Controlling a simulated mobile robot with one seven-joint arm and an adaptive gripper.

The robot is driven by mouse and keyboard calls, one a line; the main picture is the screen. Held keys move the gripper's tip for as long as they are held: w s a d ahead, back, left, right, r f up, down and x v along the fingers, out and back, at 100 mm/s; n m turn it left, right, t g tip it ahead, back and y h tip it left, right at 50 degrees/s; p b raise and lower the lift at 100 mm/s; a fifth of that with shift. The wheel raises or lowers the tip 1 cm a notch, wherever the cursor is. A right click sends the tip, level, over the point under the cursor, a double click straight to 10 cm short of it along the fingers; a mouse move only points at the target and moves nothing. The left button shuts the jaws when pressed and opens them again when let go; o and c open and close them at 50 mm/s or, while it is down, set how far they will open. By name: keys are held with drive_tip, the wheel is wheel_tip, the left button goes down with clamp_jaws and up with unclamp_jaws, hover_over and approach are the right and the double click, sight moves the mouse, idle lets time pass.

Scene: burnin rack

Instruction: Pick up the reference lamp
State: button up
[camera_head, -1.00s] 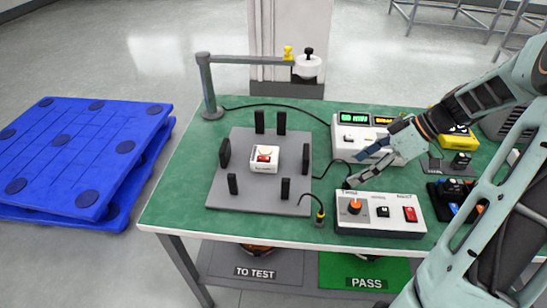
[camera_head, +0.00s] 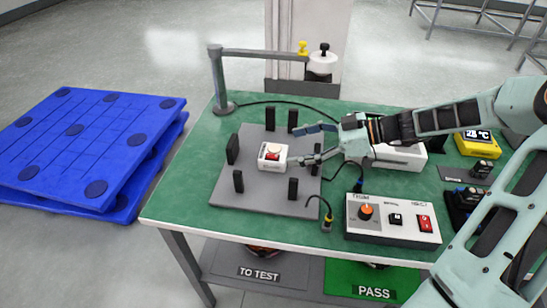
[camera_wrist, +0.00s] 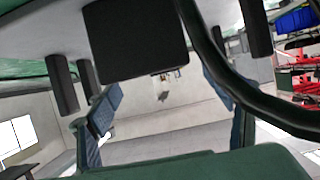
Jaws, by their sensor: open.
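A small white block with a red top (camera_head: 272,157) sits on the grey plate (camera_head: 225,196) on the green table. I cannot tell for sure that it is the reference lamp; no label is legible. My gripper (camera_head: 301,145) is open, coming in from the right over the plate's right part. Its two fingers are spread, with their tips just right of the white block, and nothing is between them. In the wrist view the open gripper (camera_wrist: 160,108) shows a finger on each side and an empty gap; the white block is not recognisable there.
Several black posts (camera_head: 232,149) ring the white block on the plate. A control box (camera_head: 392,218) with an orange knob stands at the front right. A grey post with a horizontal arm (camera_head: 218,80) rises behind. A yellow display (camera_head: 474,142) is at the right.

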sight(270, 151)
drive_tip(key=x, duration=0.5)
drive_tip(key=shift+w+f, duration=0.15)
drive_tip(key=shift+f, duration=0.1)
drive_tip(key=shift+d, duration=0.1)
drive_tip(key=shift+c, duration=0.6)
drive_tip(key=c, duration=1.3)
